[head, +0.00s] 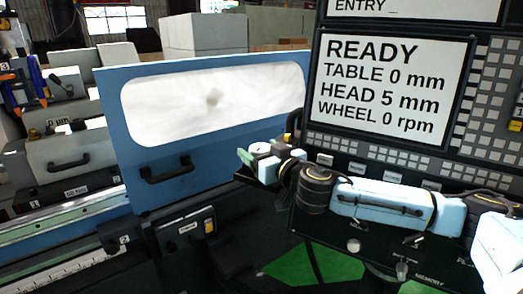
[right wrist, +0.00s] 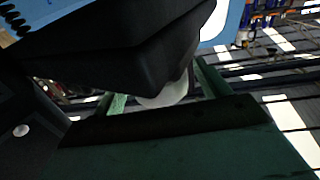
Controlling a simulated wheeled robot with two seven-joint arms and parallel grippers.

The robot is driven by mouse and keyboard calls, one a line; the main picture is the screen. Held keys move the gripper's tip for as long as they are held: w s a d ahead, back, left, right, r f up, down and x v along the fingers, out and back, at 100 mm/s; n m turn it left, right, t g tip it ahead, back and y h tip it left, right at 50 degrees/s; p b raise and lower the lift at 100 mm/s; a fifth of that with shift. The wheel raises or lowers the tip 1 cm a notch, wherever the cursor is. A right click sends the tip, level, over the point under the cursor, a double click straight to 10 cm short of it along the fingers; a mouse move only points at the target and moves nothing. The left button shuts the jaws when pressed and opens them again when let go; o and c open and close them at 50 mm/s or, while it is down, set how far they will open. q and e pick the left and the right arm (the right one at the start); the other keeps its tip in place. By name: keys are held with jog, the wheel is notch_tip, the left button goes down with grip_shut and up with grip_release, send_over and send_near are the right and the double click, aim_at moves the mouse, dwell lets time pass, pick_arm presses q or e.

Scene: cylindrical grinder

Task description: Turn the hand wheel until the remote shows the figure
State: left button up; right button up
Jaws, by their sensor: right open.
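My right arm reaches in from the right in the head view. Its gripper (head: 252,157), with green fingers, is in front of the blue door's right part. The gripper is open, and its two green fingers also show in the right wrist view (right wrist: 163,92). A pale round part (right wrist: 165,94), perhaps the hand wheel, lies between or just beyond the fingers. A large black body (right wrist: 120,50), possibly the remote, hangs close above them, with a coiled cord at its left. I cannot tell whether the fingers touch anything. No figure on the remote is readable. My left gripper is not in view.
The control panel screen (head: 388,86) reads READY, TABLE 0 mm, HEAD 5 mm, WHEEL 0 rpm. The blue door (head: 112,125) with a window and black handle (head: 167,170) stands left of my gripper. A dark switch box (head: 186,231) is below it. Panel keys lie behind my arm.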

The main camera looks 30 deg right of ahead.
jog(key=c, duration=1)
jog(key=shift+o, duration=0.2)
jog(key=shift+a+f+m+h+b, duration=0.1)
jog(key=shift+m+h+b, duration=0.3)
jog(key=shift+m+h, duration=0.4)
jog(key=shift+a+f+m+h+b, duration=0.1)
jog(key=shift+m+h+b, duration=0.35)
jog(key=shift+h, duration=0.65)
jog(key=m+g+h+b, duration=0.1)
jog(key=m+g+h, duration=0.1)
jog(key=m+h, duration=0.1)
jog(key=shift+h, duration=0.7)
jog(key=m+g+h+b, duration=0.2)
jog(key=h, duration=0.1)
jog(key=shift+m, duration=0.25)
jog(key=m+g+h+b, duration=0.3)
jog(key=g, duration=0.1)
jog(key=m+g+h+b, duration=0.2)
jog(key=m+g, duration=0.1)
jog(key=g, duration=0.1)
jog(key=shift+w+h+b, duration=0.1)
jog(key=shift+h+b, duration=0.3)
jog(key=m+g+b, duration=0.1)
jog(key=g, duration=0.1)
jog(key=m+g+h+b, duration=0.1)
jog(key=m+g, duration=0.1)
jog(key=shift+r+g, duration=0.2)
jog(key=shift+g, duration=0.2)
jog(key=shift+m+g, duration=0.3)
